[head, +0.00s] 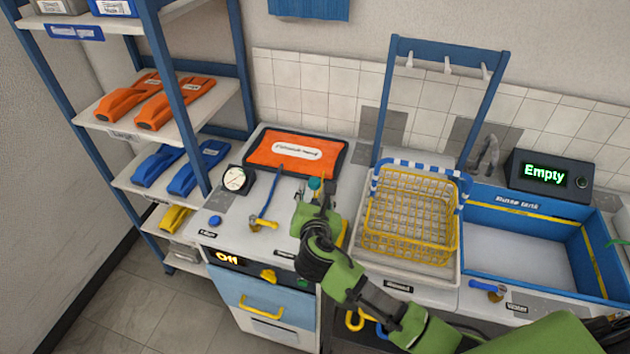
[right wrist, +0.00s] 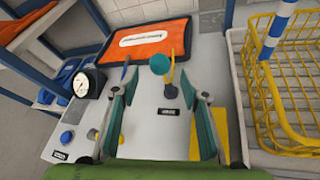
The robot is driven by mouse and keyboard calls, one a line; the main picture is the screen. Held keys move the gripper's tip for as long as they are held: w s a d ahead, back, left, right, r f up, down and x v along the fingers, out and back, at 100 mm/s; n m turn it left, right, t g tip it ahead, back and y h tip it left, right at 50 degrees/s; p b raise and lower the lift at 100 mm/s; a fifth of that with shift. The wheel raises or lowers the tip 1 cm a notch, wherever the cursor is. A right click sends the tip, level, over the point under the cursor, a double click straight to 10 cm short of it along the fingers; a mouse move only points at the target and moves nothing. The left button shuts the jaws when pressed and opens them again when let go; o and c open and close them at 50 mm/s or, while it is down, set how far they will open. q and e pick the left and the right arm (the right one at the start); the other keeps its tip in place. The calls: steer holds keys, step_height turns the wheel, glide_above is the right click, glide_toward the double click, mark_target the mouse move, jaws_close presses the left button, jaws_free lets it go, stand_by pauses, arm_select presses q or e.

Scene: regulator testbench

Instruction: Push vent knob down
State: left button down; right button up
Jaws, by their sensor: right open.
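A teal round knob (head: 314,184) stands up from the white bench top near the orange mat; I take it for the vent knob, though its label is too small to read. It also shows in the right wrist view (right wrist: 160,63), between and beyond the fingertips. My right gripper (head: 317,198) is over the bench just in front of the knob and partly hides its base. In the right wrist view my right gripper (right wrist: 157,88) has its two fingers spread wide, with nothing held. I cannot tell whether it touches the knob. My left gripper is out of view.
A round gauge (head: 238,179), a blue button (head: 215,220) and a yellow-handled lever with a blue stem (head: 262,221) are left of the gripper. An orange mat (head: 270,158) lies behind. A yellow wire basket (head: 408,220) and blue rinse tank (head: 590,245) are to the right.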

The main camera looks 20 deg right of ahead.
mark_target(315, 185)
steer(key=x, duration=0.7)
steer(key=shift+w+f, duration=0.1)
steer(key=shift+w, duration=0.1)
steer(key=shift+c, duration=0.4)
jaws_close()
steer(key=shift+f+b, duration=0.75)
steer(key=shift+f, duration=0.95)
steer(key=shift+s, duration=0.1)
